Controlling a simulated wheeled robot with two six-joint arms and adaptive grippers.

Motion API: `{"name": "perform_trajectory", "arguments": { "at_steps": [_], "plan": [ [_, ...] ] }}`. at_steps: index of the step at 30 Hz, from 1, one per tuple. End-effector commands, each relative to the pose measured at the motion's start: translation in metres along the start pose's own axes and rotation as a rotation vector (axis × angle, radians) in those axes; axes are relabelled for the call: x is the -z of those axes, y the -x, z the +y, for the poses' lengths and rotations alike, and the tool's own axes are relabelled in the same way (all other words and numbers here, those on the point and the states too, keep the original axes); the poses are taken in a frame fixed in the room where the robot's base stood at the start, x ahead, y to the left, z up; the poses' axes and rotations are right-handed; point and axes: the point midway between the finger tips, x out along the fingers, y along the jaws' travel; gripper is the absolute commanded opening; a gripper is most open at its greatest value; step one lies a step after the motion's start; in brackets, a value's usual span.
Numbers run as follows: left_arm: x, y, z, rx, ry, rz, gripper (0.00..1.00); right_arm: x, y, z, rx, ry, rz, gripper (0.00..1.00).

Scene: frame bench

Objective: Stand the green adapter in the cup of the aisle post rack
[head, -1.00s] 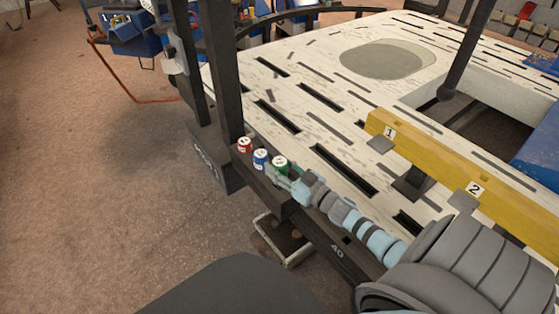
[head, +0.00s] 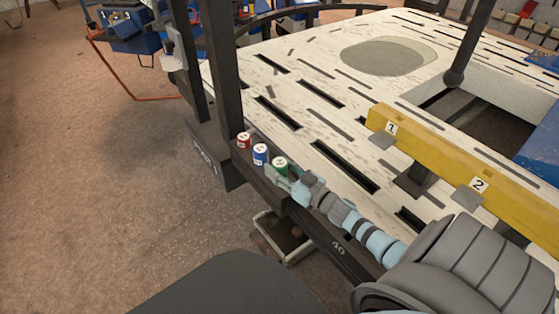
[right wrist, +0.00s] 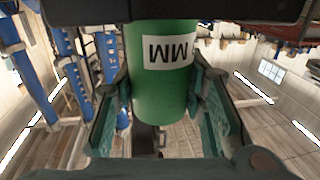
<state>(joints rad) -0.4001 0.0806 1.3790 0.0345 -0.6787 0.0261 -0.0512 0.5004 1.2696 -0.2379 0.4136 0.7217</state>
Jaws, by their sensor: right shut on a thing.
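The green adapter (head: 280,164) is a small green cylinder with a white label, at the near left edge of the bench in the head view. My right gripper (head: 277,173) is shut on it. In the right wrist view, the adapter (right wrist: 162,80) sits between the two fingers (right wrist: 160,105), and its upper end is hidden by my gripper's dark body. A small light grey holder (head: 175,55) is fixed on the dark post (head: 222,70) at the left; I cannot tell whether it is the rack's cup. My left gripper is not in view.
A red (head: 244,139) and a blue cylinder (head: 260,154) stand beside the green adapter. A yellow beam (head: 470,168) with number tags runs along the right of the slotted white bench (head: 300,65).

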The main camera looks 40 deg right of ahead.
Motion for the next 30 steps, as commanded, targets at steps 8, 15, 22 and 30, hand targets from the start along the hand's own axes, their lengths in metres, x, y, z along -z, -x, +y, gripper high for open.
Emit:
{"name": "perform_trajectory", "arguments": {
  "at_steps": [8, 15, 22, 30],
  "plan": [
    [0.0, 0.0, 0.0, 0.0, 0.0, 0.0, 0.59, 0.0, 0.0, 0.0, 0.0, 0.0, 0.001, 0.61],
    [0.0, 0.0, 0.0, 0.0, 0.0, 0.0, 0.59, -0.001, 0.002, 0.0, 0.0, 0.001, -0.001, 0.61],
    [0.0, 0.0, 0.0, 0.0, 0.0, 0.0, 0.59, -0.002, 0.049, 0.0, 0.002, 0.001, -0.006, 0.61],
    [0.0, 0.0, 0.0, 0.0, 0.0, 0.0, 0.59, -0.001, 0.112, 0.0, 0.003, 0.001, -0.003, 0.61]
  ]
}}
